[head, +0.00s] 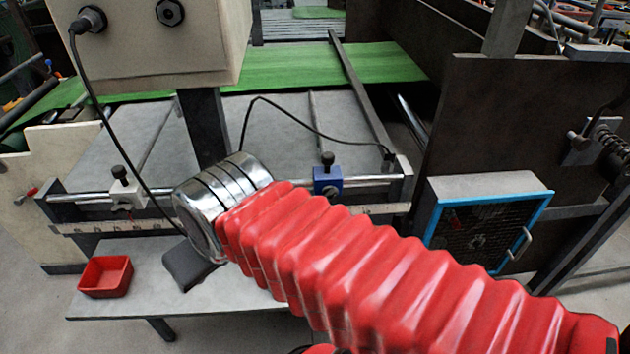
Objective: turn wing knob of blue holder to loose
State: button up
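The blue holder (327,181) sits on a horizontal metal rail right of the picture's middle. Its black wing knob (327,159) stands upright on top; its exact turn cannot be read at this size. My red-sleeved arm reaches in from the lower right and ends in a silver wrist (220,193), left of and slightly below the blue holder. The wrist and knob are apart. A dark block (188,265) shows just below the wrist; I cannot tell whether it is part of my gripper or lies on the table. No fingertips can be made out.
A pale holder (127,190) with its own black knob sits farther left on the rail. A red tray (105,276) stands on the grey table (110,306). Black cables hang nearby. A blue-framed fan box (487,225) stands right. A beige box (150,50) overhangs upper left.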

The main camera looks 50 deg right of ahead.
aim_at(329, 192)
jog(key=u, duration=1.75)
jog(key=k, duration=0.5)
jog(key=z, duration=1.45)
